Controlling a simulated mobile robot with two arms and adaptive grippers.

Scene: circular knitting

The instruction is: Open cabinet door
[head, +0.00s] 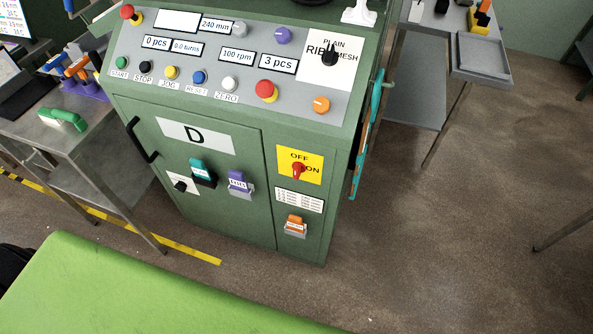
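The green machine cabinet stands in the upper middle of the head view. A black bar handle (142,140) sits at the door's upper left edge. A small black knob (181,186) on a white plate is on the door below the handle. A teal-and-black holder (202,172) and a purple tag in a holder (239,183) are also on the door. Neither of my grippers is in view.
Right of the door are a red switch (298,170) on a yellow plate and an orange tag (294,225). A control panel (220,85) slopes above. A metal side table (45,140) stands close on the left. Open floor (430,250) lies to the right.

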